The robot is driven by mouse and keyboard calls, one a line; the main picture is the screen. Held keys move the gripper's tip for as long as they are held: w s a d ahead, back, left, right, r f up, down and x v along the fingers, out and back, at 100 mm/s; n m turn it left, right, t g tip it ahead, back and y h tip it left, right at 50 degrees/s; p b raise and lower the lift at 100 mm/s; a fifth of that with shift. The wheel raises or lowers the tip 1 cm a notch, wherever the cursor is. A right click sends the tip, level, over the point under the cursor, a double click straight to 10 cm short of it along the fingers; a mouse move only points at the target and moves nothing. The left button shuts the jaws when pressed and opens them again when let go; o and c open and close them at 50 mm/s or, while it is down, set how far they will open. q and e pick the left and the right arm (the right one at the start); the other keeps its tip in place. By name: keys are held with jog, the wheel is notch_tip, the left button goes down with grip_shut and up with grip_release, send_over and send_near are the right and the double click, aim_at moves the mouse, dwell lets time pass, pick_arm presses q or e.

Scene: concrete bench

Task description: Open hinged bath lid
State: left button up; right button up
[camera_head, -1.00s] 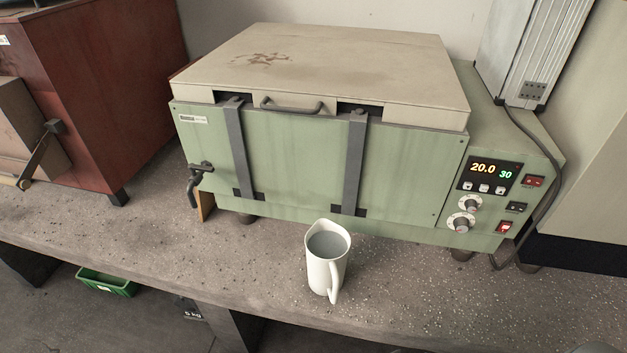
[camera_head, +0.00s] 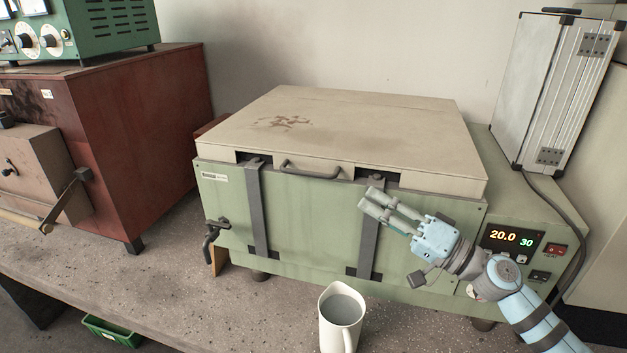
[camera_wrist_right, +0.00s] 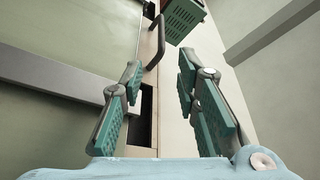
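The bath is a green box (camera_head: 310,225) with a closed beige lid (camera_head: 370,125) that has a rusty stain on top. The lid's dark bar handle (camera_head: 310,172) is at its front edge; it also shows in the right wrist view (camera_wrist_right: 157,42). My right gripper (camera_head: 367,199) is open and empty in front of the bath's right strap, to the right of the handle and a little lower. In the right wrist view its fingers (camera_wrist_right: 161,68) are spread apart, with the handle beyond them. My left gripper is not in view.
A white jug (camera_head: 342,318) with grey contents stands on the bench (camera_head: 180,290) in front of the bath. A red-brown cabinet (camera_head: 140,130) is at left, with a green instrument (camera_head: 100,30) on it. A silver case (camera_head: 555,90) stands at the back right.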

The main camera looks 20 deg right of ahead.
jog(key=p, duration=0.4)
send_near(313, 174)
jog(key=w+a+r, duration=0.1)
jog(key=w, duration=0.1)
jog(key=x, duration=0.2)
jog(key=p+x, duration=0.1)
jog(key=x, duration=0.2)
jog(key=f+p+x, duration=0.1)
jog(key=x, duration=0.2)
grip_shut()
